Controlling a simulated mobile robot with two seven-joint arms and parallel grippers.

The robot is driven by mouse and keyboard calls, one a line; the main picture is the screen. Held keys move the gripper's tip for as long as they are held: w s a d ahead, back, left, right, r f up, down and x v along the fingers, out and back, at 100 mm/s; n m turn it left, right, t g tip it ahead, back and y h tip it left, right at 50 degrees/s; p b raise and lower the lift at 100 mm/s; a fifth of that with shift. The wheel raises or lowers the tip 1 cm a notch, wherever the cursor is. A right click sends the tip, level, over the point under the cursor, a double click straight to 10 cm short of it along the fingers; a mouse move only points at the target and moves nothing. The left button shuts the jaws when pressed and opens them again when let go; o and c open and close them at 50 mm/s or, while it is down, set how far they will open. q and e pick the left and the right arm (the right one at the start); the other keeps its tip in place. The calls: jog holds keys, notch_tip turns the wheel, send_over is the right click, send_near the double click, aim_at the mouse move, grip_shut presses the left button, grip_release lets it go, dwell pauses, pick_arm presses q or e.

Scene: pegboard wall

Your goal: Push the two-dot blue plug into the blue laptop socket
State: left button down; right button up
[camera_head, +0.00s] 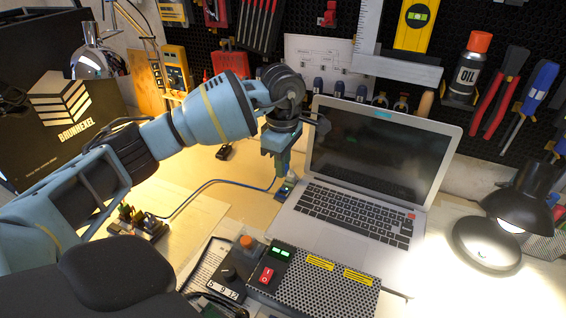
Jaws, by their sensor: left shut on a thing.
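The silver laptop (345,240) stands open on the bench, its screen leaning back toward the pegboard. My left gripper (282,174) points down beside the laptop's left edge and is shut on the plug (285,189), a small dark and blue piece at the fingertips. The plug is right by the laptop's left side; I cannot tell whether it touches or sits in a socket. Its dots are too small to read. The blue socket cannot be made out. A blue-grey cable (210,182) runs left from the plug along the bench. My right gripper is not in view.
A perforated box with a red switch (330,282) stands in front of the laptop. A small block with several plugs (138,223) sits at the left. A lit black lamp (487,243) stands at the right. Tools hang on the pegboard behind.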

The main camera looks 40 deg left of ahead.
aim_at(283, 195)
pick_arm(q)
notch_tip(283, 195, down, 4)
jog(key=shift+r+b, duration=0.25)
jog(key=shift+b, duration=0.85)
jog(key=shift+f+b, duration=0.5)
jog(key=shift+f, duration=0.15)
jog(key=shift+p, duration=0.45)
jog(key=shift+f+b, duration=0.4)
jog(key=shift+f, duration=0.4)
jog(key=c, duration=1.3)
grip_release()
jog(key=shift+c, duration=0.2)
jog(key=shift+r, duration=0.15)
